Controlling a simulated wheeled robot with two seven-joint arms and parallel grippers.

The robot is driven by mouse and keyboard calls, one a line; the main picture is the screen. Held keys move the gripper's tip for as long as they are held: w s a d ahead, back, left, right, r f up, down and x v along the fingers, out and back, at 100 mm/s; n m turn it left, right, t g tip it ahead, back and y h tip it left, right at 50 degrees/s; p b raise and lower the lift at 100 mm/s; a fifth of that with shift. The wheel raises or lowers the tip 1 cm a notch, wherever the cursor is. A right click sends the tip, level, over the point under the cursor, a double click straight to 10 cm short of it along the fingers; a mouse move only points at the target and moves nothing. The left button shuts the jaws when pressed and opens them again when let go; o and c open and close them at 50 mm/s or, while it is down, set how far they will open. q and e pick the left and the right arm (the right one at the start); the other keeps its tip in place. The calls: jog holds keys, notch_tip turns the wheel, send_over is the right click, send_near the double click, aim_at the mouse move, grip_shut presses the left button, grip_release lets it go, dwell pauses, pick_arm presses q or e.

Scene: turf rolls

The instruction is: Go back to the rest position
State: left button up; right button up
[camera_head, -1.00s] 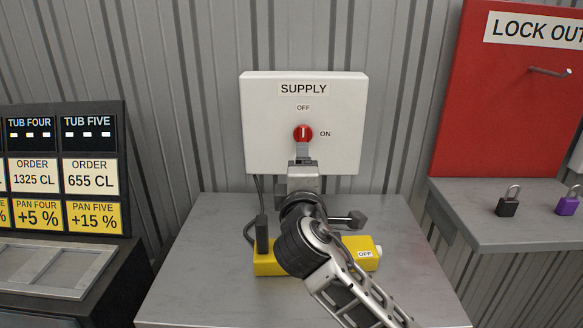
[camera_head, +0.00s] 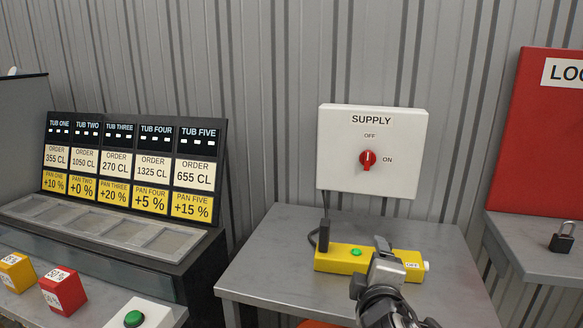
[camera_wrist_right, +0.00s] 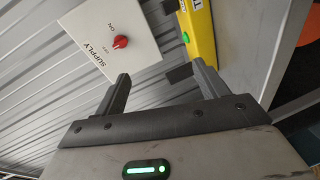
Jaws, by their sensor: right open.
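My right gripper (camera_head: 383,262) is low in the head view, in front of the yellow power strip (camera_head: 340,258) and covering part of it. The right wrist view shows its two fingers apart with nothing between them (camera_wrist_right: 160,78). The white SUPPLY box (camera_head: 340,150) hangs on the wall, clear of the gripper. Its red knob (camera_head: 368,160) has its pale mark roughly upright, towards OFF. The box also shows in the right wrist view (camera_wrist_right: 88,30). My left gripper is not in view.
The grey table (camera_head: 275,255) is under the strip. A black plug (camera_head: 324,235) stands in the strip. A panel of order signs (camera_head: 135,165) stands left, with coloured blocks (camera_head: 63,290) and a green button (camera_head: 134,318) before it. A black padlock (camera_head: 562,238) sits right.

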jog(key=s+a+f+m+g+y, duration=0.1)
jog(key=s+f+m+g+y, duration=0.15)
jog(key=s+f, duration=0.5)
jog(key=s+f+m+g+y, duration=0.1)
jog(key=s+f+m, duration=0.3)
jog(key=f, duration=0.7)
jog(key=s+f+m+g+y, duration=0.1)
jog(key=s+f+m, duration=0.1)
jog(key=s, duration=0.5)
jog(key=s+f+m+g, duration=0.1)
jog(key=s+f+m, duration=0.2)
jog(key=s, duration=0.4)
jog(key=shift+d+f+y, duration=0.35)
jog(key=shift+d+f, duration=0.1)
jog(key=shift+f, duration=0.35)
jog(key=shift+s, duration=0.1)
